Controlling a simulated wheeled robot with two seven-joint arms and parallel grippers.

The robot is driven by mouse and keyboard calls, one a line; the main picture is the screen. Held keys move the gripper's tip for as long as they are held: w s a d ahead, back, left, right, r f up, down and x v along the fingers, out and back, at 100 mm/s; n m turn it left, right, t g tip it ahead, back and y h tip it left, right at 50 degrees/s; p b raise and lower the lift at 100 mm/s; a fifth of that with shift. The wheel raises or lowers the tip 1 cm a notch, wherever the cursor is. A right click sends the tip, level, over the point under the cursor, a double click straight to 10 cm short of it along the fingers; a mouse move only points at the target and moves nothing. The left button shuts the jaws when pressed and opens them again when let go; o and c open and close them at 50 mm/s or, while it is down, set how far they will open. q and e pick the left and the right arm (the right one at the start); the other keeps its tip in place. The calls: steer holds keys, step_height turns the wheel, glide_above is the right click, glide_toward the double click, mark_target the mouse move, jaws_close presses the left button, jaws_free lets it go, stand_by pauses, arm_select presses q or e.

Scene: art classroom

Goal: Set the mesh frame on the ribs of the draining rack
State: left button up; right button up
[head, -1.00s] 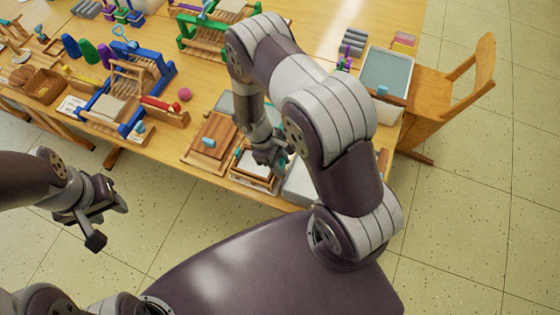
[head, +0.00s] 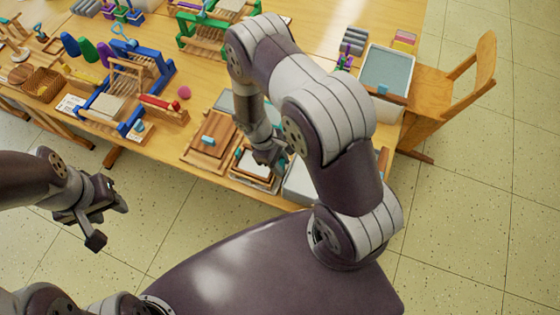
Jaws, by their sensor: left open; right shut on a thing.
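My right gripper (head: 268,156) is low over the front edge of the table, shut on what looks like the mesh frame (head: 252,163), a small wood-edged rectangle with a pale middle. The frame lies about flat over a wooden piece (head: 250,180) that seems to be the draining rack. Its ribs are mostly hidden by the frame and my arm, so I cannot tell whether the frame touches them. My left gripper (head: 109,222) is open and empty over the floor, left of and away from the table.
A wooden board with a teal handle (head: 208,141) lies just left of the frame. A grey tub (head: 299,186) is close on its right, partly behind my arm. A water-filled vat (head: 388,68) stands at the table's right end, by a wooden chair (head: 455,88). Blue-framed racks (head: 130,85) stand left.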

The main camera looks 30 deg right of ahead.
stand_by(0.3)
steer(key=o, duration=1.1)
steer(key=b+v, duration=0.1)
steer(key=v, duration=1.1)
steer(key=shift+a+r, duration=0.1)
steer(key=shift+r, duration=0.25)
steer(key=s+r+m+t+y, duration=0.1)
steer(key=s+r+m, duration=0.1)
steer(key=r, duration=0.1)
steer(key=s+r+m+t+y, duration=0.1)
steer(key=s+r+m+t, duration=0.1)
steer(key=s+r+m, duration=0.1)
steer(key=s+r+m+t, duration=0.1)
steer(key=s+r+m, duration=0.1)
steer(key=r, duration=0.3)
steer(key=shift+s+d+m+t+y, duration=0.35)
steer(key=shift+s+m+t+y, duration=0.05)
